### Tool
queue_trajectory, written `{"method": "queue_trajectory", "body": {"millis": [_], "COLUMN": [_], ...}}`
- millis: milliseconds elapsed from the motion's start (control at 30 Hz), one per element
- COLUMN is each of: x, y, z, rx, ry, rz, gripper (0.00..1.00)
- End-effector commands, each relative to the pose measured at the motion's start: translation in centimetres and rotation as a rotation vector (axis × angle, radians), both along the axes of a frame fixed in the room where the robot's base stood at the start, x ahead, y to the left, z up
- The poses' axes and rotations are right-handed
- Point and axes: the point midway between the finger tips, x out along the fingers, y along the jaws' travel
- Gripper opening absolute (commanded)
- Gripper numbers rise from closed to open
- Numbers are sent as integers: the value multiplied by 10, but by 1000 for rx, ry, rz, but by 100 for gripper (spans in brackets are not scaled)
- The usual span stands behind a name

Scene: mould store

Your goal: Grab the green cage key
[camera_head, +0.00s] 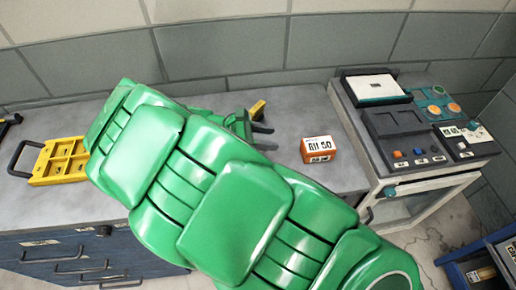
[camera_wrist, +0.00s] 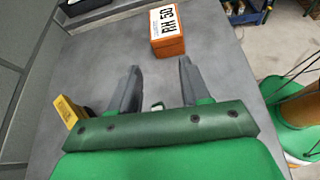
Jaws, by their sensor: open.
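My gripper (camera_wrist: 159,68) is open over the grey worktop, with its two dark fingers apart. It also shows in the head view (camera_head: 266,137) beyond my green arm. I cannot make out a key in the head view, where my arm covers much of the worktop.
An orange box marked "RH 50" (camera_head: 319,150) stands right of my gripper; it also shows ahead of the fingers (camera_wrist: 167,42). A yellow block (camera_wrist: 69,112) lies left of the gripper. A yellow tray (camera_head: 62,163) is far left, and a control machine (camera_head: 411,120) stands right.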

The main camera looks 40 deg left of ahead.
Motion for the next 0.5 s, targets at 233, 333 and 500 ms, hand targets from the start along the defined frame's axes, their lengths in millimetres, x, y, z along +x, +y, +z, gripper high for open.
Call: {"method": "queue_trajectory", "body": {"millis": [233,333,500], "x": [-37,-42,-37], "y": [50,56,53], "z": [-22,-25,-30], "rx": [-82,-94,-98], "ry": [0,0,0], "rz": [171,194,199], "gripper": [47,47,47]}}
